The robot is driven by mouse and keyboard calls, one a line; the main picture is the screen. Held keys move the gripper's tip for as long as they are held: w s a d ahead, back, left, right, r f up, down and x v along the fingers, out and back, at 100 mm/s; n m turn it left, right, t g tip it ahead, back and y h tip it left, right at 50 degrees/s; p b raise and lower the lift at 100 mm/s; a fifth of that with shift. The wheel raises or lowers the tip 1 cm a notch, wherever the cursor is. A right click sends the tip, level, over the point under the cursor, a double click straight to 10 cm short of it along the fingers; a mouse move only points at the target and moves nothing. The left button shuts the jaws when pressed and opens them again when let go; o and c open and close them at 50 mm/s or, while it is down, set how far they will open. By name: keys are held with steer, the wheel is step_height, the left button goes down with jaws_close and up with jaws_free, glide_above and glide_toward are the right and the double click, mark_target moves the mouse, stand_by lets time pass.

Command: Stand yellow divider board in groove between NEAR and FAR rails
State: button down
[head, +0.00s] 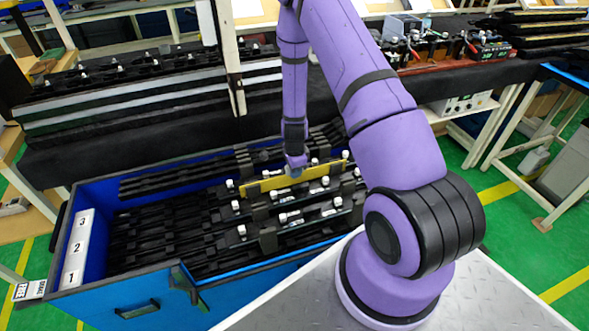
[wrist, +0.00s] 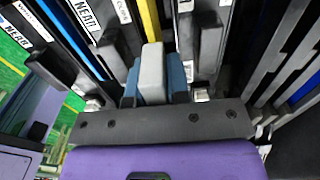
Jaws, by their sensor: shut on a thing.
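The yellow divider board (head: 265,186) is long and thin and stands on edge among black rails in the blue drawer. My gripper (head: 295,170) is shut on its top edge near the middle. In the wrist view, the gripper (wrist: 153,75) hides much of the board, and a yellow strip (wrist: 150,18) shows beyond the fingers. A rail with a NEAR label (wrist: 86,14) lies left of it in the wrist view. Dark rails with white knobs run along both sides. The board's lower edge is hidden, so I cannot tell how deep it sits.
The blue drawer (head: 135,292) has a wall marked 1, 2, 3 (head: 77,247) at its left. More black rails (head: 150,225) fill the drawer's left part. A dark bench (head: 130,150) stands behind.

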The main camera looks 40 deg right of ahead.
steer(key=c, duration=1)
jaws_free()
step_height(320, 180, up, 11)
steer(key=shift+f, duration=0.1)
